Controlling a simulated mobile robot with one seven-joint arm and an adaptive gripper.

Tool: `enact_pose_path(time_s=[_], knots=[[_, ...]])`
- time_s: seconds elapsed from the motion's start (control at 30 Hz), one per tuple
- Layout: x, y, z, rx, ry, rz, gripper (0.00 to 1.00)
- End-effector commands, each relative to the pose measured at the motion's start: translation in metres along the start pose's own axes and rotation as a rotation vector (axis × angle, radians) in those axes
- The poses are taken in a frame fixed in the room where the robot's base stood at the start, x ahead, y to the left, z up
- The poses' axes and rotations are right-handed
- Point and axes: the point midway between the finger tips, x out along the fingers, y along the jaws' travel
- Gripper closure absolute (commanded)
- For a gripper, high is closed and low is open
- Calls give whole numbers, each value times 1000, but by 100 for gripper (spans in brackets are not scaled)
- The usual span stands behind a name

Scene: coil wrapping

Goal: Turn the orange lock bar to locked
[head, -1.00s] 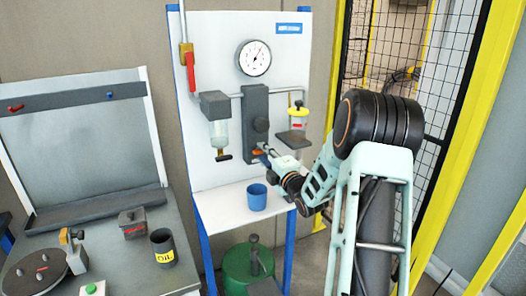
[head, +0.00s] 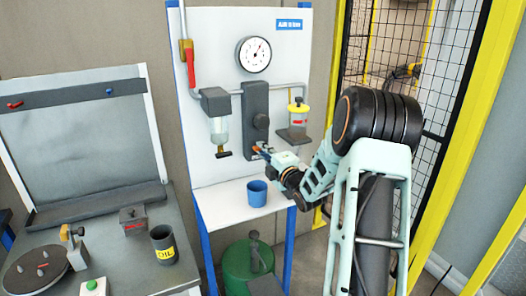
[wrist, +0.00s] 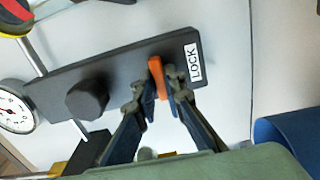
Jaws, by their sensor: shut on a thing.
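The orange lock bar (wrist: 158,76) is at one end of a dark grey block, beside a white LOCK label (wrist: 194,61). In the wrist view the bar lies across the block's long side, slightly tilted. My gripper (wrist: 161,84) is shut on the bar, one finger on each side; the fingers hide part of it. In the head view my gripper (head: 260,150) is at the lower end of the upright block (head: 255,103), and the bar is too small to read clearly there.
A dark knob (wrist: 87,99) sits on the same block, and a dial gauge (head: 253,54) is above it. A blue cup (head: 257,195) stands on the shelf below my gripper. A yellow-capped bowl (head: 298,116) hangs to the right. A yellow-framed mesh fence (head: 385,60) is behind my arm.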

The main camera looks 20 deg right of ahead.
Motion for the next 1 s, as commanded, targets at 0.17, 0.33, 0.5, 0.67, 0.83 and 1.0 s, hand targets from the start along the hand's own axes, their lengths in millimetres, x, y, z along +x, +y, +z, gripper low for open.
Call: enact_pose_path(time_s=[0.17, 0.33, 0.5, 0.67, 0.83, 1.0], knots=[[0, -3, 0, 63, 0, 2, 100], [0, -5, 0, 180, 0, 3, 100], [0, -4, 1, 334, 0, 3, 100], [0, -3, 1, 487, 0, 3, 100], [0, -3, 0, 649, 0, 2, 100], [0, -2, 0, 810, 0, 0, 100]])
